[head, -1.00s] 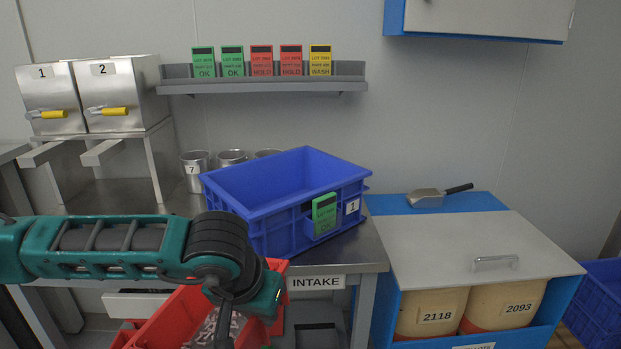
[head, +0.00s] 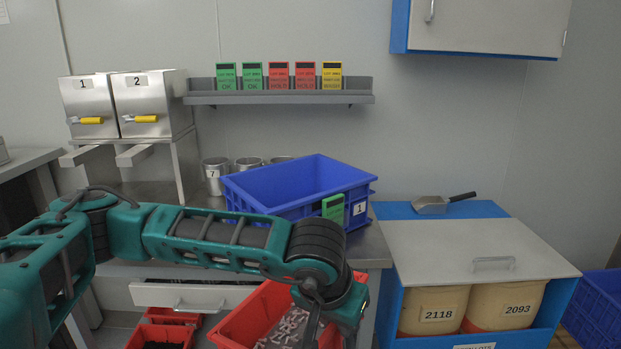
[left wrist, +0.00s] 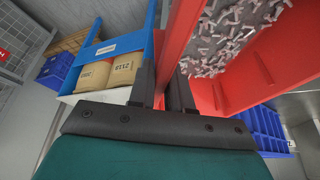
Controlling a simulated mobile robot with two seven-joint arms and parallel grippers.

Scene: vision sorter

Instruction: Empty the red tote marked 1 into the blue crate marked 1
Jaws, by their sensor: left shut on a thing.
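The blue crate marked 1 (head: 265,187) stands on the steel bench, with a green card on its front. A red tote (head: 237,325) is low in front of the bench, partly behind my left arm. It holds many small pale pink and grey pieces (head: 291,325), also seen in the left wrist view (left wrist: 222,38). My left gripper (left wrist: 165,92) is shut on the tote's red wall (left wrist: 181,40), below and in front of the crate. Its fingertips are hidden in the head view. I cannot see a number on this tote. My right gripper is out of view.
Other red totes (head: 160,336) sit lower left under a drawer (head: 190,297). A blue cabinet with drums and a scoop (head: 433,204) stands right of the bench. Steel cups (head: 216,172) are behind the crate. A card shelf (head: 280,99) is on the wall.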

